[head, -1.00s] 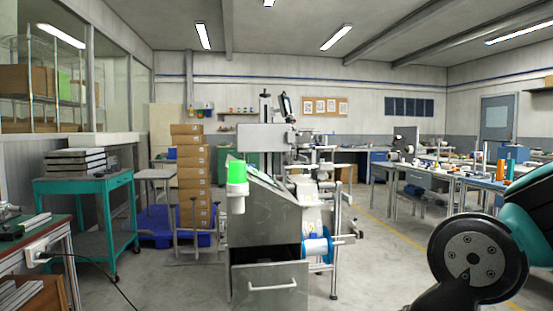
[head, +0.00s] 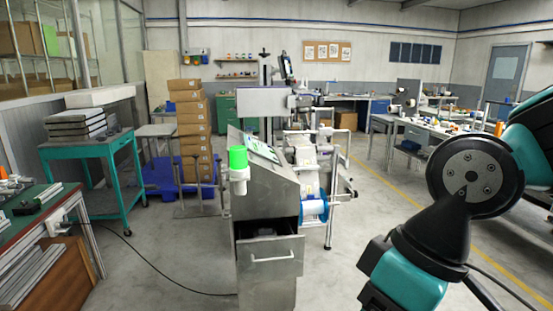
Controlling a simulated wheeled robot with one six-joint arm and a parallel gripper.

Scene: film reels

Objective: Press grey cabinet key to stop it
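The grey metal cabinet (head: 268,210) stands in the middle of the head view, with a sloped panel (head: 262,150) on top. The panel is seen at a steep angle, and I cannot make out a separate key on it. A lit green lamp (head: 238,158) on a white base sits at the cabinet's left side. A drawer (head: 272,257) at the lower front is pulled partly open. My teal and black arm shows at the right, in front of and apart from the cabinet. My gripper is out of view.
A reel on a blue spool (head: 314,211) is mounted at the machine's right side. A teal cart (head: 92,165) and a stack of cardboard boxes (head: 194,140) stand to the left. A cable (head: 165,281) crosses the floor. Worktables (head: 430,140) line the right, with clear floor before them.

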